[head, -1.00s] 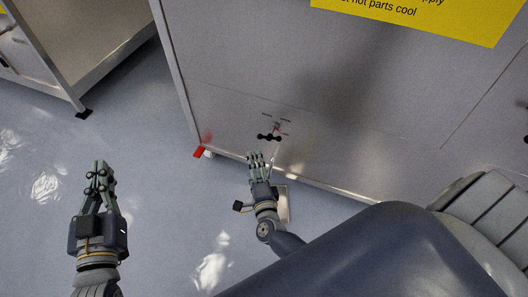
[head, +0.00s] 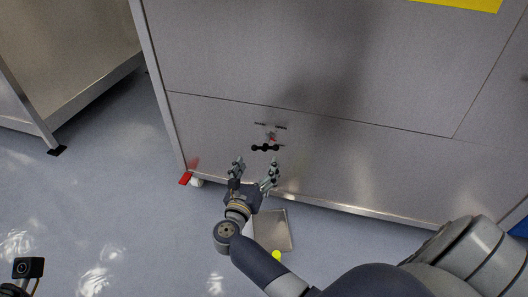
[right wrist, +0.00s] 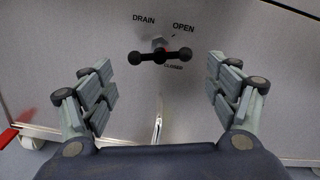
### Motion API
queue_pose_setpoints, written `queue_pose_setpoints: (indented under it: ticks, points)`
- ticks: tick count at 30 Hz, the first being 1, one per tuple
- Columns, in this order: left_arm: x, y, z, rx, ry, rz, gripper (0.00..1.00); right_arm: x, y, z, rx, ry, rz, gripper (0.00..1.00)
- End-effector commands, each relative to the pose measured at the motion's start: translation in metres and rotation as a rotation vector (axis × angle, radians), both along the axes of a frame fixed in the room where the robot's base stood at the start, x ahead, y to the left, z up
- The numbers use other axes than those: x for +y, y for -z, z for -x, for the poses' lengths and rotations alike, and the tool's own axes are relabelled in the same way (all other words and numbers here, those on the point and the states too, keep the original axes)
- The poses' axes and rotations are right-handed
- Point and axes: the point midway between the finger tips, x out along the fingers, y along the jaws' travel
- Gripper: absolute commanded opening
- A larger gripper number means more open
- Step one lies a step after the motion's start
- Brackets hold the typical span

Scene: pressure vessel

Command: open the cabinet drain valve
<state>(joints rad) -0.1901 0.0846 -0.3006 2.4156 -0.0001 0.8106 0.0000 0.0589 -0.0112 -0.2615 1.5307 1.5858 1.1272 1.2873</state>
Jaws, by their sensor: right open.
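The drain valve has a black bar handle (head: 265,147) with round knobs, low on the front of the grey cabinet (head: 330,60). In the right wrist view the handle (right wrist: 160,56) lies about level, below the words DRAIN and OPEN and beside a small CLOSED label. My right gripper (head: 255,169) is open and empty, just below and in front of the handle. In the right wrist view its fingers (right wrist: 152,85) stand apart on either side, with the handle beyond them. Only the camera block of my left wrist (head: 28,267) shows at the bottom left edge; its fingers are cut off.
A shallow metal tray (head: 276,236) lies on the floor below the valve, with a small yellow spot (head: 277,255) at its near edge. A red foot piece (head: 185,178) marks the cabinet's left corner. Another cabinet (head: 70,60) stands at left. The floor between is clear.

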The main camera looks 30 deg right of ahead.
Motion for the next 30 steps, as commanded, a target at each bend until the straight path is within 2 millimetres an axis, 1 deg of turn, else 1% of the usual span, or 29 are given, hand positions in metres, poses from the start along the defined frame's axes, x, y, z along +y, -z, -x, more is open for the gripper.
queue_pose_setpoints:
  ticks: [1, 6, 12, 17, 25, 26, 27, 29, 30]
  points:
    - [0.0, 0.001, 0.0, -0.011, 0.0, 0.0, 0.0, -0.009, 0.001, -0.007, -0.002, 0.001, 0.005, 0.81]
    - [-0.001, -0.003, 0.0, -0.04, -0.002, -0.003, 0.0, -0.034, 0.002, -0.029, -0.001, 0.0, 0.006, 0.81]
    - [-0.002, -0.007, 0.0, -0.066, -0.004, -0.007, 0.0, -0.055, 0.002, -0.047, 0.001, -0.001, 0.005, 0.81]
    - [-0.003, -0.01, 0.0, -0.076, -0.005, -0.008, 0.0, -0.063, 0.001, -0.053, 0.003, 0.0, 0.004, 0.81]
    - [-0.003, -0.011, -0.001, -0.074, -0.005, -0.009, 0.0, -0.064, 0.0, -0.054, 0.003, -0.001, 0.004, 0.81]
    - [-0.003, -0.011, -0.001, -0.074, -0.005, -0.009, 0.0, -0.063, 0.0, -0.054, 0.003, -0.001, 0.004, 0.76]
    - [-0.003, -0.011, -0.001, -0.075, -0.005, -0.01, 0.0, -0.063, 0.0, -0.054, 0.003, -0.001, 0.004, 0.67]
    - [-0.003, -0.011, -0.001, -0.074, -0.005, -0.009, 0.0, -0.063, 0.0, -0.054, 0.003, -0.001, 0.004, 0.54]
    - [-0.003, -0.011, -0.001, -0.074, -0.005, -0.009, 0.0, -0.063, 0.0, -0.054, 0.003, -0.001, 0.004, 0.52]
